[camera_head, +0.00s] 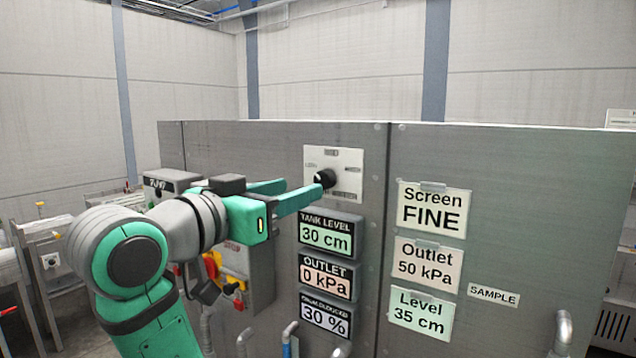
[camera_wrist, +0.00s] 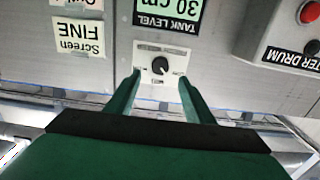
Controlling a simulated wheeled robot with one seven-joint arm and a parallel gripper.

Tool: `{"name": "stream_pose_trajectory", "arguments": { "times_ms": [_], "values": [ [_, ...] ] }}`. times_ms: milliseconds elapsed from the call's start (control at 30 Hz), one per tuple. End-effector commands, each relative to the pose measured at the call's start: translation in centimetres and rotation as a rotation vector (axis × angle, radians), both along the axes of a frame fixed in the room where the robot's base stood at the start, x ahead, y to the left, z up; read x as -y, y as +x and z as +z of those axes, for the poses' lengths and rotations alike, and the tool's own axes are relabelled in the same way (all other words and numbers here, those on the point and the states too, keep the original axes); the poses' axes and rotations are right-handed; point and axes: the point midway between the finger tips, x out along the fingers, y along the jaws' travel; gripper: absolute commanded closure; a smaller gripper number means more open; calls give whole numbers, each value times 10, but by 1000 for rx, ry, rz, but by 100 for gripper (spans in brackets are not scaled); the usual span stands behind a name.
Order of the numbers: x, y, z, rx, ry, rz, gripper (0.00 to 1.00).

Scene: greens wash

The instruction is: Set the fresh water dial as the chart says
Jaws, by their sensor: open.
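The dial is a black round knob (camera_head: 325,178) on a white plate (camera_head: 347,160) on the grey panel. The plate has small labels around the knob, too small to read. In the wrist view, which is upside down, the knob (camera_wrist: 160,66) shows a pale pointer mark; I cannot tell which label it marks. My gripper (camera_head: 304,187) is open with green fingers, one near the knob in the head view. In the wrist view my gripper (camera_wrist: 160,75) has its fingertips on either side of the knob, empty; contact cannot be told. No chart naming fresh water is legible.
Displays below the dial read tank level 30 cm (camera_head: 326,237), outlet 0 kPa (camera_head: 325,278) and 30 % (camera_head: 325,318). Cards on the right read Screen FINE (camera_head: 433,209), Outlet 50 kPa (camera_head: 427,264) and Level 35 cm (camera_head: 421,315). A control box with a red button (camera_wrist: 310,12) stands beside.

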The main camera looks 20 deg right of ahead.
Motion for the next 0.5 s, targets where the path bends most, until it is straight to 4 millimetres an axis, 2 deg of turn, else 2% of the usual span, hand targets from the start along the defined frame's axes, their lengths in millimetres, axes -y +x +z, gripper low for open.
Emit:
{"name": "stream_pose_trajectory", "arguments": {
  "times_ms": [300,500],
  "values": [
    [46,34,-1,-1,0,-4,52],
    [62,47,0,0,0,-3,52]
  ]
}}
